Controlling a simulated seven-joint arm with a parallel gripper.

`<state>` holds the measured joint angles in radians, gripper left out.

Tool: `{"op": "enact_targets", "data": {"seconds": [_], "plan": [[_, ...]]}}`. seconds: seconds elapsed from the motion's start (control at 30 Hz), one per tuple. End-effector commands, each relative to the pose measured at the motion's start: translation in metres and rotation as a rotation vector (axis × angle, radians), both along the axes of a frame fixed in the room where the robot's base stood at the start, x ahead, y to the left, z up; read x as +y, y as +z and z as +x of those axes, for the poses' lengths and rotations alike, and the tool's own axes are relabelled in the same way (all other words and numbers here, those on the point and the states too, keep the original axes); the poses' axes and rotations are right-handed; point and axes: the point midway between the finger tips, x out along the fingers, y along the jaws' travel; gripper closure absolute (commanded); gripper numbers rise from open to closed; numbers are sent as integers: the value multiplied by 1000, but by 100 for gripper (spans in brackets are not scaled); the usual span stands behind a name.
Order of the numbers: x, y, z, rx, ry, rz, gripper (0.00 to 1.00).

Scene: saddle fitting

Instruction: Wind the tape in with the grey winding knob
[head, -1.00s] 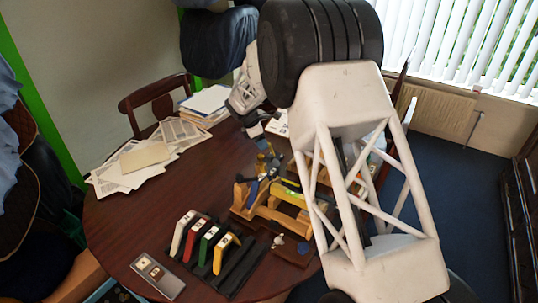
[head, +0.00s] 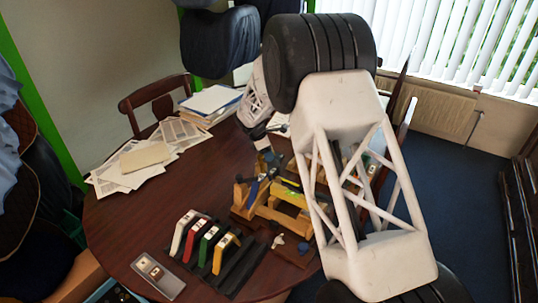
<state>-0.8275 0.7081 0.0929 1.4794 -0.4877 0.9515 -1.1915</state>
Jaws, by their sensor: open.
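My gripper (head: 264,150) is small in the head view, pointing down over the back of the table beyond the wooden stand. It is open, and I see nothing held in it. A wooden stand (head: 270,212) sits near the table's middle, with a blue part and a yellow-green strip on it. A small pale grey piece (head: 278,240) and a blue round piece (head: 304,248) lie on a dark board in front of the stand. I cannot tell whether the grey piece is the winding knob. I cannot make out the tape for certain. My arm hides the table's right side.
A rack (head: 240,268) holds white, red, green and yellow pieces at the front. A small grey tray (head: 158,277) lies left of it. Papers (head: 140,160) and a stack of sheets (head: 212,102) cover the back left. The table (head: 125,220) is bare at left.

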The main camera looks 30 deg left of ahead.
Motion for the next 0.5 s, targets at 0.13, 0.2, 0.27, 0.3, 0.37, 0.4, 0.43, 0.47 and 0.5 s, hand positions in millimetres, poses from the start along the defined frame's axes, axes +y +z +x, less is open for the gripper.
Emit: {"op": "enact_targets", "data": {"seconds": [0.13,0.2,0.27,0.3,0.37,0.4,0.43,0.47,0.5], "plan": [[-3,-10,3,0,0,0,46],[-4,-12,3,0,0,0,46],[-4,-12,4,0,0,0,46],[-4,-12,4,0,0,0,46],[-4,-12,4,0,0,0,46],[-4,-12,4,0,0,0,46],[-4,-12,4,0,1,0,46],[-4,-12,4,0,0,0,46],[-4,-12,4,0,1,0,46]]}}
